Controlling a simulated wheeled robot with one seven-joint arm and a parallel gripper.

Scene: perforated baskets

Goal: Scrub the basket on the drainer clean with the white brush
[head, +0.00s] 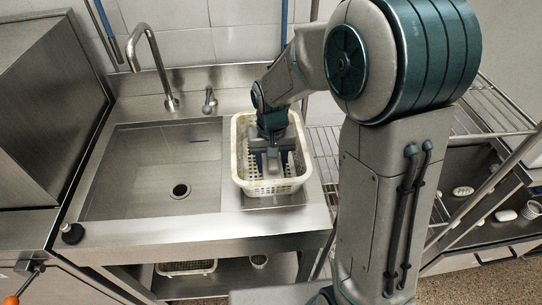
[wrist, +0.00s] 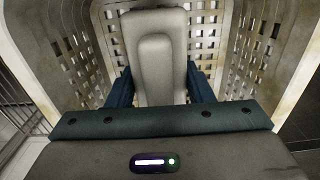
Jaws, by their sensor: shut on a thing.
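The white perforated basket (head: 272,188) stands upright on the drainer (head: 245,203) to the right of the sink bowl. Its walls show brownish, dirty-looking marks in the wrist view (wrist: 78,55). My gripper (head: 271,158) reaches down inside the basket. In the wrist view its blue fingers (wrist: 162,90) are shut on the pale brush (wrist: 158,62), one on each side of it. The brush's underside is hidden, so I cannot tell whether it touches the basket. In the head view my arm and gripper mostly hide the brush.
The sink bowl (head: 150,165) is empty, with a tall tap (head: 160,75) behind it. A wire rack (head: 325,150) lies to the right. Another basket (head: 186,267) sits on the shelf below. A lower shelf at right holds small white items (head: 505,215).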

